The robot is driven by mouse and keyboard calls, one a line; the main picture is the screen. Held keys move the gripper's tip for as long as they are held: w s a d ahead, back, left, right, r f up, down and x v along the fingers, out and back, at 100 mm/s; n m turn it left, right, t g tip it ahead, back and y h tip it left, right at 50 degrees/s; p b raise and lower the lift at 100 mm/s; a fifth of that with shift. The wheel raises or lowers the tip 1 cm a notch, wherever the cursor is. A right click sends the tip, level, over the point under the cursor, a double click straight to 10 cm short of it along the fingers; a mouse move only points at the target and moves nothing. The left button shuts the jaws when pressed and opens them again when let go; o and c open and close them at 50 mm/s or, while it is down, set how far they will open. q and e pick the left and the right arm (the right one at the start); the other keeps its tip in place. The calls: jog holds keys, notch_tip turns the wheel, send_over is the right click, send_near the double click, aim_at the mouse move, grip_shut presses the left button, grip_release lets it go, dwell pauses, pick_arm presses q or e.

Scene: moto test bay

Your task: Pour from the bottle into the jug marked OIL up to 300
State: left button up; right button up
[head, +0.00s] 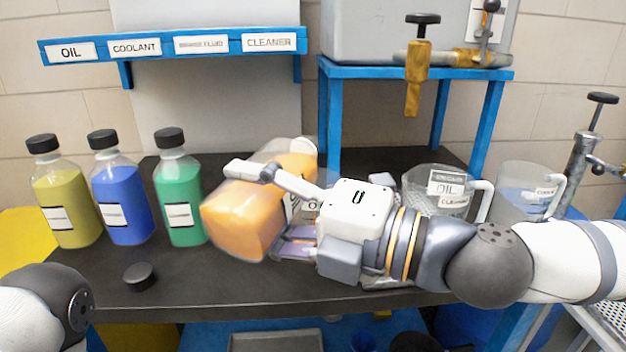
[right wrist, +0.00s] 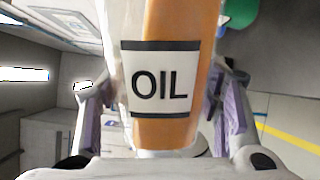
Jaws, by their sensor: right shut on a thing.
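The bottle (head: 238,222) of orange liquid is tilted over above the bench, its base towards the lower left. Its OIL label faces the camera in the right wrist view (right wrist: 160,88). My right gripper (head: 262,208) is shut on the bottle, with a finger on either side. The clear jug marked OIL (head: 448,206) stands right of the gripper, partly hidden behind my right arm. Its handle is on the right; its liquid level cannot be read. The bottle is left of this jug, apart from it. My left arm shows at the lower left, its gripper out of frame.
Yellow, blue and green capped bottles (head: 178,205) stand on the dark bench at left. A loose black cap (head: 139,276) lies in front of them. Another clear jug (head: 515,205) stands at right. A blue stand (head: 480,75) and a labelled shelf (head: 205,43) are behind.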

jog(key=shift+r+m, duration=0.25)
jog(key=shift+m, duration=0.65)
dwell(4.1)
jog(key=shift+r, duration=0.3)
dwell(1.5)
